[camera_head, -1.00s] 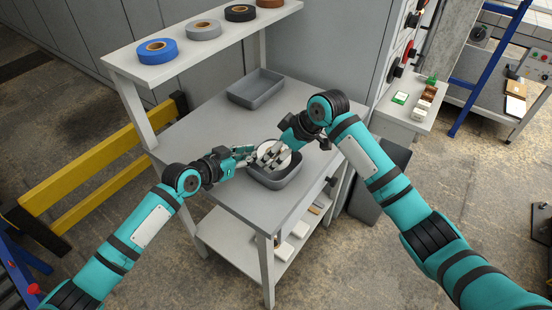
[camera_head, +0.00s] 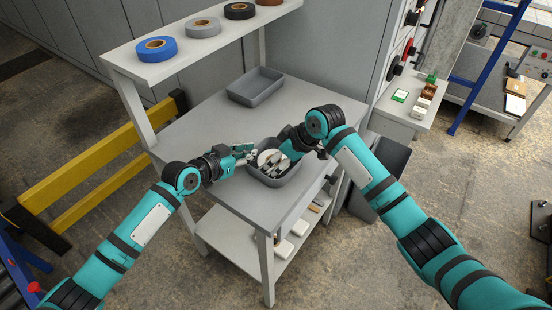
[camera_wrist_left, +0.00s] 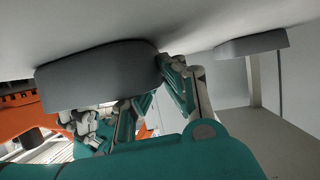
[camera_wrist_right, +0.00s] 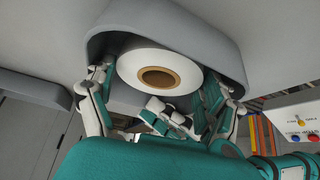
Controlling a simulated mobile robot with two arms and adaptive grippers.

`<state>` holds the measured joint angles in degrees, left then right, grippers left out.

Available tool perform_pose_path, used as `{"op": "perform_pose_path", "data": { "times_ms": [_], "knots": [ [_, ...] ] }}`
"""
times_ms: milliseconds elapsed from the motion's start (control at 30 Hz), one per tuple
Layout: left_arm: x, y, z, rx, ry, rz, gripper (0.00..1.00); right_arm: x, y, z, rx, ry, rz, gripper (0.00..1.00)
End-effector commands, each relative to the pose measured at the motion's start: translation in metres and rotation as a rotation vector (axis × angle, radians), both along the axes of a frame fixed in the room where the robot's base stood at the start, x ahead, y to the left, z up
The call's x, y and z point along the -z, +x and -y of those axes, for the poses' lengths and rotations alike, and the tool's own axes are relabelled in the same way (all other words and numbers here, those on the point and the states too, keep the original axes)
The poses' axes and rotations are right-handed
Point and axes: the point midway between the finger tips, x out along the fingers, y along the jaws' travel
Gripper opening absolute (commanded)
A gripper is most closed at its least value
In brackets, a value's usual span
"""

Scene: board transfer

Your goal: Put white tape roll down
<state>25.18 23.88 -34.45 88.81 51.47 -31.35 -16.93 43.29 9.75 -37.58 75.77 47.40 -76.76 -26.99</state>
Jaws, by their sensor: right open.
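The white tape roll (camera_head: 264,157) is in the near grey tray (camera_head: 286,180) on the table; its flat face and brown core show in the right wrist view (camera_wrist_right: 190,68). My right gripper (camera_head: 274,163) reaches down over the tray. Its fingers are spread open around the roll, and I cannot tell whether any still touches it. My left gripper (camera_head: 243,154) is at the tray's left side with nothing in it. Its fingers look apart in the left wrist view (camera_wrist_left: 145,100), beside the tray's outer wall.
A second, empty grey tray (camera_head: 255,88) stands at the back of the table (camera_head: 195,130). A raised shelf (camera_head: 185,65) holds a blue roll (camera_head: 156,49), a grey roll (camera_head: 202,28) and others. The table's left and middle surface is clear.

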Motion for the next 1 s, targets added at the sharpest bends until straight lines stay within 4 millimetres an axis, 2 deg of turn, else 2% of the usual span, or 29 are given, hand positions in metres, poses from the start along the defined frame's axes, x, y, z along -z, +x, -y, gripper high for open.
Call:
{"op": "perform_pose_path", "data": {
  "times_ms": [233,500,700,1000],
  "knots": [
    [0.000,0.000,-0.001,-0.001,0.001,-0.001,0.00,-0.018,-0.002,0.009,0.002,0.000,0.006,0.90],
    [0.001,0.000,-0.001,0.000,0.002,0.000,0.00,-0.067,-0.018,0.037,0.002,0.000,0.007,0.90],
    [0.000,0.000,0.000,0.000,0.001,0.000,0.00,-0.094,-0.026,0.052,0.003,-0.001,0.004,0.90],
    [0.000,0.000,0.000,0.000,0.001,0.000,0.00,-0.105,-0.031,0.058,0.001,0.001,0.001,0.90]
  ]
}}
